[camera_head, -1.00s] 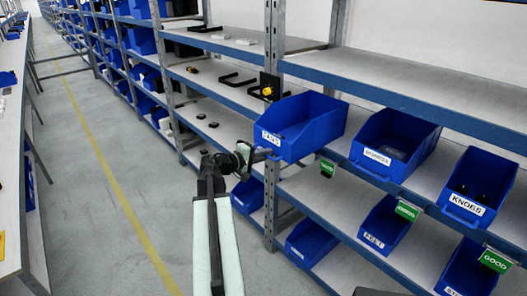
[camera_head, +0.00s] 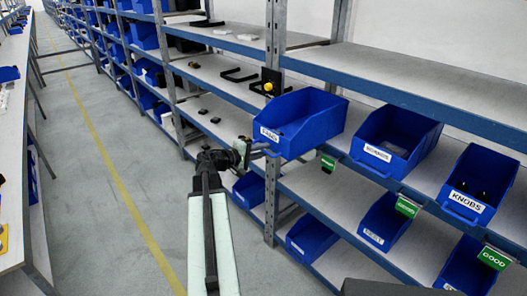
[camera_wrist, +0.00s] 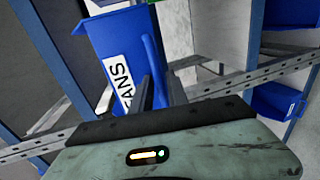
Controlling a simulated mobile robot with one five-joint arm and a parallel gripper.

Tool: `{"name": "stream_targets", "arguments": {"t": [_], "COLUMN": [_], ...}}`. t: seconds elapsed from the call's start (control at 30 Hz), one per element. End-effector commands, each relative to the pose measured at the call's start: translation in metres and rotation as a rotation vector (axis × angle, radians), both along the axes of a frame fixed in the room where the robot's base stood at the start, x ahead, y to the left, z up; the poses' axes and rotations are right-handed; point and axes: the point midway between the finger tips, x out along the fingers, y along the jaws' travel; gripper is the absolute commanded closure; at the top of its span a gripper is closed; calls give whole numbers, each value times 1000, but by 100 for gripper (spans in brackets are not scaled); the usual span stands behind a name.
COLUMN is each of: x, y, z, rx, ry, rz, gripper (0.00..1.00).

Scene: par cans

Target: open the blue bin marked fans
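The blue bin marked fans (camera_head: 318,130) sits on the middle shelf, its front jutting past the shelf edge into the aisle. Its white label faces the aisle. In the wrist view the bin (camera_wrist: 101,40) shows close up with its label sideways, and a blue handle stands out from its front. My gripper (camera_head: 268,149) is at the bin's front, just below the label. In the wrist view my gripper's dark fingers (camera_wrist: 158,92) are apart, with the handle's end between or just beyond them. I cannot tell whether they touch it.
More blue bins stand to the right, including one marked knobs (camera_head: 478,185). A grey upright post (camera_head: 270,200) rises next to the fans bin. Green tags hang from the shelf edge. The aisle floor (camera_head: 90,220) at left is clear, with a long table (camera_head: 38,220) beyond.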

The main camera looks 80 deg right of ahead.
Motion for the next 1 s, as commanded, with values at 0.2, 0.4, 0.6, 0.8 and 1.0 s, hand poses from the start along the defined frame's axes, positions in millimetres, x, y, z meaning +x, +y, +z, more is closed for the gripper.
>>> {"name": "stream_targets", "arguments": {"t": [0.2, 0.4, 0.6, 0.8, 1.0], "x": [25, 42, 44, 44, 54], "y": [33, 53, 56, 56, 58], "z": [11, 16, 15, 15, 16], "rx": [-1, -1, -1, -1, -1], "ry": [1, 0, 1, 1, 0], "rz": [3, 2, 0, 0, 16], "gripper": [80, 80, 80, 80, 80]}}
